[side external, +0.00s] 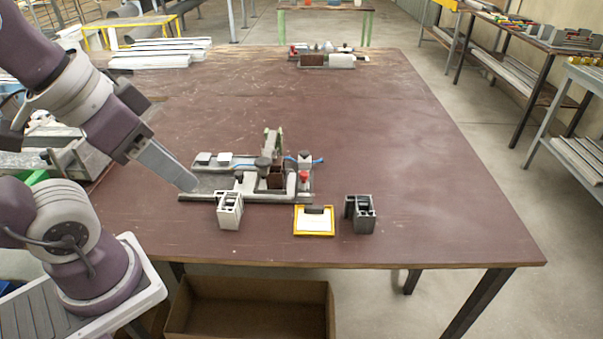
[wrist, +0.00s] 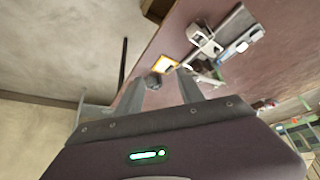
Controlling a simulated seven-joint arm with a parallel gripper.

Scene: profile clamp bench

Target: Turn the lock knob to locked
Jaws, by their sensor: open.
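The clamp fixture (side external: 215,196) lies on the brown table, with a long grey base, light grey blocks, a dark brown piece (side external: 275,178) and an upright green-and-grey part (side external: 273,142). A small red knob-like part (side external: 304,176) stands near its right end, and a dark round part (side external: 263,162) is near its middle. I cannot tell which is the lock knob or how it is turned. My gripper (side external: 191,184) is at the fixture's left end, above or beside the base. In the wrist view my gripper (wrist: 160,84) is open and empty, and the fixture (wrist: 240,42) lies beyond its right finger.
A light grey profile block (side external: 229,210), a yellow-framed tray (side external: 314,221) and a dark grey profile block (side external: 360,214) stand in front of the fixture. Another group of parts (side external: 327,60) is at the table's far end. The table's right side is clear.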

